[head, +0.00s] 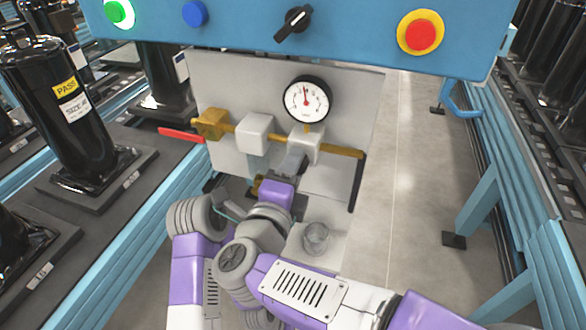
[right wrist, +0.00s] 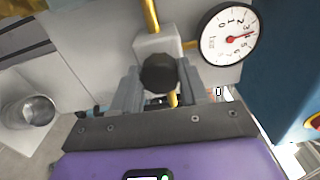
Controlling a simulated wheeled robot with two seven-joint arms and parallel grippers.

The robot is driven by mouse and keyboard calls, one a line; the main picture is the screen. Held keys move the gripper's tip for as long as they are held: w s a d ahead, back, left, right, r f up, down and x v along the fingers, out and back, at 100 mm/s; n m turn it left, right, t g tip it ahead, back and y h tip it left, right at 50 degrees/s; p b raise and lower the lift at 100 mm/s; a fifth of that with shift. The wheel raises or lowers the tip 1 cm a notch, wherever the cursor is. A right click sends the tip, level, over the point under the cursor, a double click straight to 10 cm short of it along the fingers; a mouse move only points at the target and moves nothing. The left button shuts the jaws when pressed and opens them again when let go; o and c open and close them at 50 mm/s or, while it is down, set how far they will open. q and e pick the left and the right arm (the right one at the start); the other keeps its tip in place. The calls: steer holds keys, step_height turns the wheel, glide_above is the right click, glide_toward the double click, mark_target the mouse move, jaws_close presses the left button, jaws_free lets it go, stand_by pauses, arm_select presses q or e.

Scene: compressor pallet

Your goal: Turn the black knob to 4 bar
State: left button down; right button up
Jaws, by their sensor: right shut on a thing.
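The black knob (right wrist: 158,73) is round and sits on the pale regulator block (right wrist: 160,45) in the right wrist view. My right gripper (right wrist: 157,88) is shut on it, with one finger on each side. The round pressure gauge (head: 306,99) sits above the block. Its red needle points nearly straight up in the head view. The gauge also shows in the right wrist view (right wrist: 229,35), but I cannot read an exact value. My left gripper is not in view.
A blue panel (head: 350,45) with a black rotary switch (head: 294,22) and a red stop button (head: 421,36) overhangs the gauge. A red lever (head: 181,135) sticks out at left. Black cylinders (head: 65,110) stand at left.

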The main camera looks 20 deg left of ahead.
stand_by(0.3)
steer(key=o, duration=1)
steer(key=shift+o, duration=0.2)
steer(key=shift+s, duration=0.1)
steer(key=s+p, duration=0.1)
steer(key=s, duration=0.6)
steer(key=shift+s+a, duration=0.15)
steer(key=shift+s, duration=0.05)
